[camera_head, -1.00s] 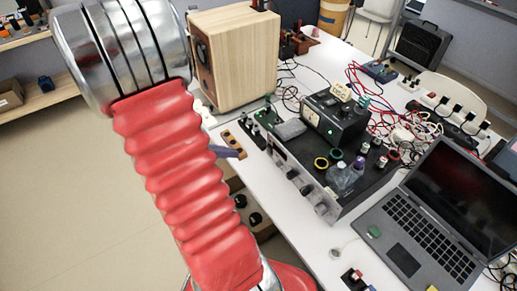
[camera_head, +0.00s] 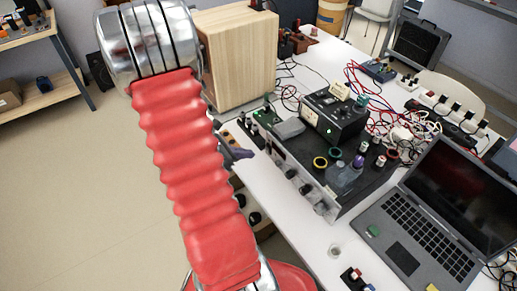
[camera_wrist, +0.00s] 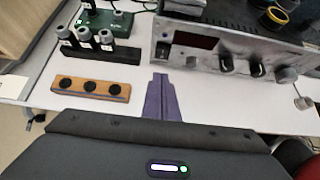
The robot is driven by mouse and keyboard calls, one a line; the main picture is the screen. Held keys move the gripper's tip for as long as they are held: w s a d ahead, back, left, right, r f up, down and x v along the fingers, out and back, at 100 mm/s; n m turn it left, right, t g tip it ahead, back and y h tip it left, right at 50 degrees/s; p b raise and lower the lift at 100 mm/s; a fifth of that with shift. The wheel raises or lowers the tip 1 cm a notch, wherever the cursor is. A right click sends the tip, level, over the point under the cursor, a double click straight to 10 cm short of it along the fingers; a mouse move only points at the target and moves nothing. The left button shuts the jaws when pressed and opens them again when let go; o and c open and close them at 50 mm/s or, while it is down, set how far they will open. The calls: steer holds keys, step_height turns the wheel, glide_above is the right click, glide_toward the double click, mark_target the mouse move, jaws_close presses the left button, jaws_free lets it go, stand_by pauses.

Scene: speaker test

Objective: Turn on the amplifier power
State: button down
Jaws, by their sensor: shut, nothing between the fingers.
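The amplifier (camera_head: 290,172) is a dark-topped box with a silver front panel and several knobs, standing on the white table. In the wrist view its front panel (camera_wrist: 205,62) faces me, with a dark display and a small dark switch (camera_wrist: 163,50) at its left end. My gripper (camera_wrist: 160,76) has purple fingers, shut and empty, pointing at the panel's left part. The fingertips appear a little short of the panel, below the switch. In the head view my gripper (camera_head: 248,154) is beside the amplifier's left end, partly hidden by my red arm.
An orange-brown strip with three black knobs (camera_wrist: 91,87) and a black block with upright plugs (camera_wrist: 97,50) lie left of the fingers. A wooden speaker (camera_head: 232,60) stands behind. A laptop (camera_head: 420,225) sits at right. Cables clutter the back of the table.

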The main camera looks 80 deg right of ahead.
mark_target(268, 146)
steer(key=shift+s+d+f, duration=0.2)
steer(key=shift+s+d, duration=0.35)
steer(key=shift+d, duration=0.05)
steer(key=shift+s+d+f, duration=0.15)
steer(key=shift+s+d, duration=0.4)
steer(key=shift+s+d+r, duration=0.15)
steer(key=shift+s+d, duration=0.5)
steer(key=shift+d, duration=0.15)
steer(key=shift+s+d+r+y, duration=0.1)
steer(key=shift+s+d+y, duration=0.1)
steer(key=shift+y, duration=0.1)
steer(key=shift+r, duration=0.1)
steer(key=shift+r, duration=0.65)
steer(key=shift+a, duration=0.1)
